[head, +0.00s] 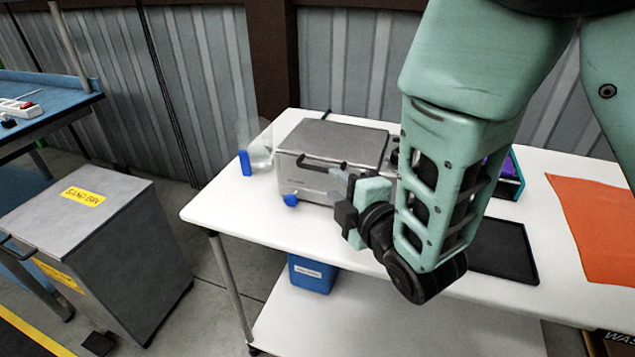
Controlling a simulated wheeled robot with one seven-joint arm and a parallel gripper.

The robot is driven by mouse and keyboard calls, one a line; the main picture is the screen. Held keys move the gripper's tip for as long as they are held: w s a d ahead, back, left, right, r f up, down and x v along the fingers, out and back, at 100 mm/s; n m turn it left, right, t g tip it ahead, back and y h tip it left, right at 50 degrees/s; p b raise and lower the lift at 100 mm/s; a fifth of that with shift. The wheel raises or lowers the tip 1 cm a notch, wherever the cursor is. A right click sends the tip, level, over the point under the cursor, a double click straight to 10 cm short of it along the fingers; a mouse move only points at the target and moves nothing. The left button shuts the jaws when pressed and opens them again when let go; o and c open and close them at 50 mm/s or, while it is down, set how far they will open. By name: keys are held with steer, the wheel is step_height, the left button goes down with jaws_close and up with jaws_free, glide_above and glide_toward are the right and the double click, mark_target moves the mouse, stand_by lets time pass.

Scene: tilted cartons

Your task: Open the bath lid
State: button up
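The bath is a grey metal box (308,184) on the white table, with a blue knob (290,200) low on its front left. Its flat lid (335,141) lies closed on top. A dark bar handle (318,163) runs along the lid's front edge. My gripper (338,180) is in front of the bath, just right of and slightly below the handle. Its fingers point left toward the bath front. I cannot tell whether they touch it, or whether they are apart. My arm hides the bath's right side.
A clear container with a blue part (246,163) stands left of the bath. A black tray (503,249) and an orange mat (597,222) lie to the right. A blue bin (312,274) is on the lower shelf. A grey sand bin (85,215) stands at the left.

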mark_target(319, 170)
steer(key=p+x, duration=0.2)
steer(key=x, duration=0.7)
steer(key=shift+s, duration=0.1)
jaws_close()
